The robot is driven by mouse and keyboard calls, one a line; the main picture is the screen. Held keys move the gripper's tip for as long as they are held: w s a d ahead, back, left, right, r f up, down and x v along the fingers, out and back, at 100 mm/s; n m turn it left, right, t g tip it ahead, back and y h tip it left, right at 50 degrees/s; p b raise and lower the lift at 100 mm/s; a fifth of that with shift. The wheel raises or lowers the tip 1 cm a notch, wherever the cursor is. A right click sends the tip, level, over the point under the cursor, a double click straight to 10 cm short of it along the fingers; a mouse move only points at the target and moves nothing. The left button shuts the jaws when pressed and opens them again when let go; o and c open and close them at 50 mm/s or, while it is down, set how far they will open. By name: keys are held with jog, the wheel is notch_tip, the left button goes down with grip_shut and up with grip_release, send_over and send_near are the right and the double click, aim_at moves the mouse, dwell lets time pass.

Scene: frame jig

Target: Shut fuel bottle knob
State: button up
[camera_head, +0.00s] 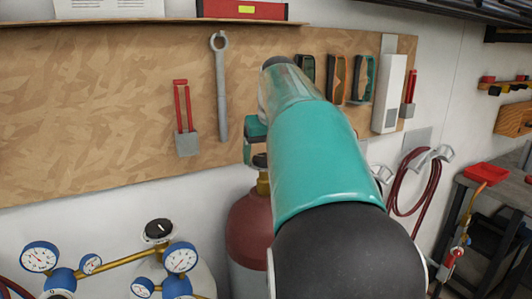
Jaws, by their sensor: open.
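A dark red bottle (250,222) stands against the wall in the lower middle, partly hidden behind my arm. A brass valve (263,186) sits on its top, with a dark knob (260,160) above it. My teal and black arm reaches up and away across the middle of the view. My gripper (255,143) shows only in part, left of the arm and just above the dark knob. It is open. The arm hides its right side, and I cannot tell whether it touches the knob.
A pale bottle with a black knob (159,229) and several blue-rimmed gauges (40,257) stands at lower left. A pegboard (90,110) with a wrench (220,90) and other tools is behind. A hose (432,185) hangs at right, near a dark bench with a red tray (487,173).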

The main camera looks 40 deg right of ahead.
jog(key=c, duration=1)
jog(key=shift+m, duration=0.4)
jog(key=m, duration=0.1)
jog(key=m+h, duration=0.1)
jog(key=shift+w+a+m+g, duration=0.1)
jog(key=shift+a+m+g, duration=0.05)
jog(key=shift+m+g, duration=0.15)
jog(key=shift+w+m+g+h, duration=0.1)
jog(key=shift+m+g+h, duration=0.45)
jog(key=shift+m, duration=1.55)
jog(key=o, duration=1)
jog(key=shift+a, duration=0.1)
